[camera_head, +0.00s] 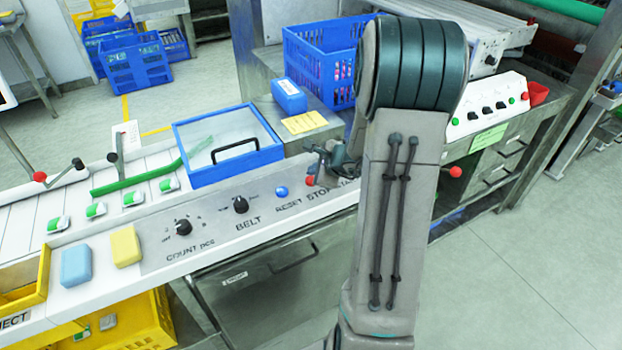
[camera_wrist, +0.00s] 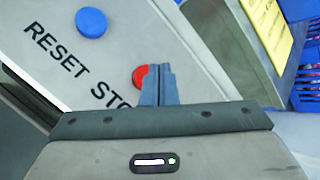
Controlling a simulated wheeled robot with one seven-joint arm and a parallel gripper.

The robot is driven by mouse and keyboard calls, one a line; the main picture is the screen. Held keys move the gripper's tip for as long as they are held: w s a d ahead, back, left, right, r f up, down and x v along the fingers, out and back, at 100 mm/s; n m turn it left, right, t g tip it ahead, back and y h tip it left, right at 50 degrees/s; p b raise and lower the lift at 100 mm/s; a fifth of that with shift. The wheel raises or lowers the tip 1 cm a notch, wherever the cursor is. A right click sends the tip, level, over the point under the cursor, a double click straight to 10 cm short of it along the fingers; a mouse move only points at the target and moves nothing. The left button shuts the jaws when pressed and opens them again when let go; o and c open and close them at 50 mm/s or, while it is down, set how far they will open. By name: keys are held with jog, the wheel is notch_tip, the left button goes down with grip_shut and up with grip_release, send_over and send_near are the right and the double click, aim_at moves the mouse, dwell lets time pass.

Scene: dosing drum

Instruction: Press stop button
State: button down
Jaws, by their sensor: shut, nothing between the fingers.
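The red stop button (camera_wrist: 139,75) shows in the wrist view beside the partly covered label STOP. My shut gripper (camera_wrist: 160,70) has its fingertips right at the button and covers its right part; I cannot tell whether they touch it. In the head view the red button (camera_head: 310,181) is a small spot on the white panel, with my gripper (camera_head: 318,172) just above it and partly hidden by my arm. The blue reset button (camera_wrist: 91,22) is to the left of the stop button, and it also shows in the head view (camera_head: 282,192).
The panel carries a belt knob (camera_head: 240,204) and a count knob (camera_head: 183,227). A blue-framed box with a black handle (camera_head: 226,157) stands behind the panel. A blue crate (camera_head: 318,62) and a yellow note (camera_head: 304,122) are near my arm. Yellow and blue blocks lie at the left.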

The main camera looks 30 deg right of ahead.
jog(key=shift+r+p, duration=1.65)
jog(key=shift+r, duration=0.85)
jog(key=shift+f, duration=0.1)
jog(key=s+a+r+n+g+y, duration=0.1)
jog(key=s+a+r+n+g, duration=0.1)
jog(key=s+a+r+n, duration=0.45)
jog(key=s+a+r+n+g+y, duration=0.2)
jog(key=s+a+r+n, duration=0.15)
jog(key=a+n, duration=0.5)
jog(key=s+a+r+n+g+h, duration=0.1)
jog(key=s+n+g+h, duration=0.1)
jog(key=s+n+h, duration=0.3)
jog(key=s+n, duration=0.4)
jog(key=s, duration=0.5)
jog(key=shift+s+r, duration=0.35)
jog(key=shift+r, duration=0.05)
jog(key=shift+a, duration=0.15)
